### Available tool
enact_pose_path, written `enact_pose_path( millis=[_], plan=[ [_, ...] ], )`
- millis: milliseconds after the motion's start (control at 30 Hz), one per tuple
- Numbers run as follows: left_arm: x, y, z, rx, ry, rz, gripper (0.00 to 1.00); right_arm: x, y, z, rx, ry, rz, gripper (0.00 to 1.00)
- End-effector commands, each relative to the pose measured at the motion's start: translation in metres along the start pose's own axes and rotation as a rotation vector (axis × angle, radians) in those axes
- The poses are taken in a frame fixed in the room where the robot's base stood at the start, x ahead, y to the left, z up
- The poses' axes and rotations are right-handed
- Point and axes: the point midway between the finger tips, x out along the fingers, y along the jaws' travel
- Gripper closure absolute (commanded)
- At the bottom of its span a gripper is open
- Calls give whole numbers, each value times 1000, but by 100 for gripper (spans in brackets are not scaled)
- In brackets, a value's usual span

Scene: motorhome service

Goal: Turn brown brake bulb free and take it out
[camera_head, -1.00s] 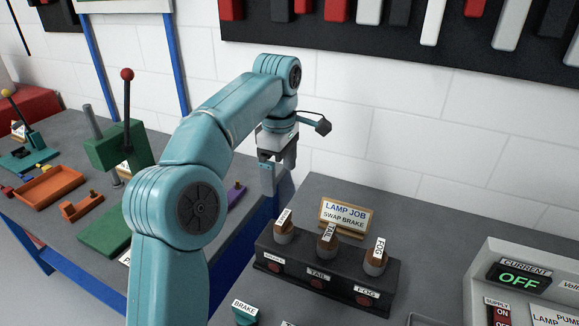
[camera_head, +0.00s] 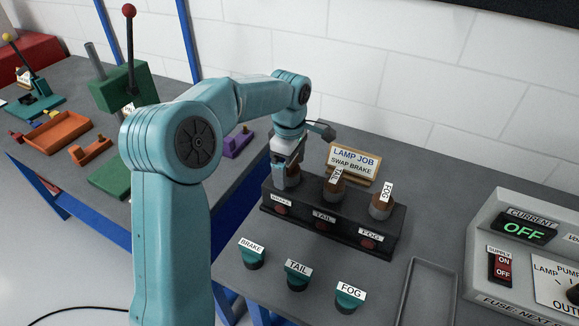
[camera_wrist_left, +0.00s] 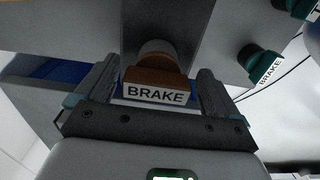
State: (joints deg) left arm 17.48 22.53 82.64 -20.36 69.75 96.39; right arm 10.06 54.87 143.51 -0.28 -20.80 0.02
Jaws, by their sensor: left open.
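The brown brake bulb (camera_wrist_left: 158,77) with its white BRAKE label sits in the left socket of the dark lamp block (camera_head: 336,232). In the head view it is mostly hidden behind my left gripper (camera_head: 283,178). In the left wrist view the open fingers (camera_wrist_left: 158,92) stand on both sides of the bulb, and I cannot tell whether they touch it. The brown tail bulb (camera_head: 334,190) and fog bulb (camera_head: 381,207) stand upright in the other sockets. My right gripper is not in view.
Teal spare bulbs marked BRAKE (camera_head: 252,256), TAIL (camera_head: 298,275) and FOG (camera_head: 349,298) stand in front of the block. An empty grey tray (camera_head: 408,306) lies right of them. A LAMP JOB sign (camera_head: 353,163) stands behind, and a control panel reading OFF (camera_head: 524,230) is at right.

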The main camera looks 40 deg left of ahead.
Motion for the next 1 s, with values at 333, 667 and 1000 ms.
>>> enact_pose_path(
  millis=[333, 667, 1000],
  plan=[
    [7, 1, 0, 0, 0, 0, 4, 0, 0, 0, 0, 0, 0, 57],
    [7, 0, 0, 0, 0, -3, 61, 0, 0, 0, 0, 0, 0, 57],
    [8, 0, 0, -87, 0, -3, 81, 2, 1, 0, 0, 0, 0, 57]
  ],
)
